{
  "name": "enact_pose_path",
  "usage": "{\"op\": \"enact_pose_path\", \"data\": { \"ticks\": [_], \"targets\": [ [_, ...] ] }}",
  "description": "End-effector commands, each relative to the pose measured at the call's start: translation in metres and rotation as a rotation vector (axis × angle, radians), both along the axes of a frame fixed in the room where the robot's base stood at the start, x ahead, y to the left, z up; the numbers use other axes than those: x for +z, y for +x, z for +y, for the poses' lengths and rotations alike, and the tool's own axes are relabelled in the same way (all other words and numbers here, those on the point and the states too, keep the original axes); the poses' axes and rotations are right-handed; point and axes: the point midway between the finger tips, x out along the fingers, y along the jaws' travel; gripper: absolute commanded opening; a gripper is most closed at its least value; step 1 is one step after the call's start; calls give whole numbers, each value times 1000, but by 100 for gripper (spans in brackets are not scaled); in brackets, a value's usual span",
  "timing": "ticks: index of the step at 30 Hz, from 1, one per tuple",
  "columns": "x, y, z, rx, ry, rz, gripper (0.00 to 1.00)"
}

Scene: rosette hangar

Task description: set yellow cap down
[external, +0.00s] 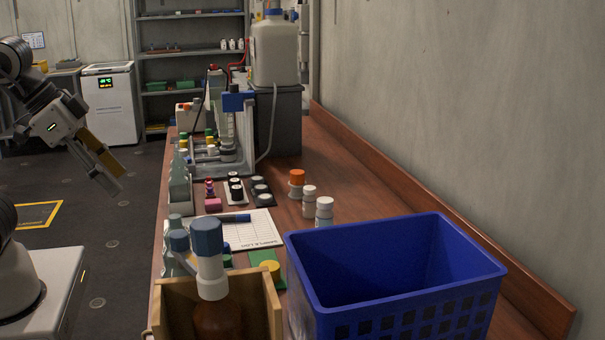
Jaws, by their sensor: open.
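A yellow cap (269,267) lies flat on a green pad (264,256) on the bench, between the wooden box and the blue crate. My gripper (116,178) is at the left, over the floor beside the bench and well away from the cap. It is open, with nothing visible between its fingers, and points down to the right. The lower part of the green pad is partly hidden by the wooden box.
A blue crate (400,231) and a wooden box (269,300) with a tall bottle stand at the front. White bottles (324,211), an orange-capped bottle (296,183), a paper sheet (258,231) and a rack (224,165) occupy the bench. The right bench strip is mostly clear.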

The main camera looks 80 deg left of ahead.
Motion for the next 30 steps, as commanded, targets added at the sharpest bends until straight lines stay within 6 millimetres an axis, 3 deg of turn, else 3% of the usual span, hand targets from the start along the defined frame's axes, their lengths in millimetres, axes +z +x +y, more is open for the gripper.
{"op": "enact_pose_path", "data": {
  "ticks": [3, 8, 30],
  "targets": [
    [-6, -22, -17, -21, -50, 34, 46],
    [-11, -37, -29, -36, -84, 62, 46],
    [-11, -38, -30, -36, -87, 65, 46]
  ]
}}
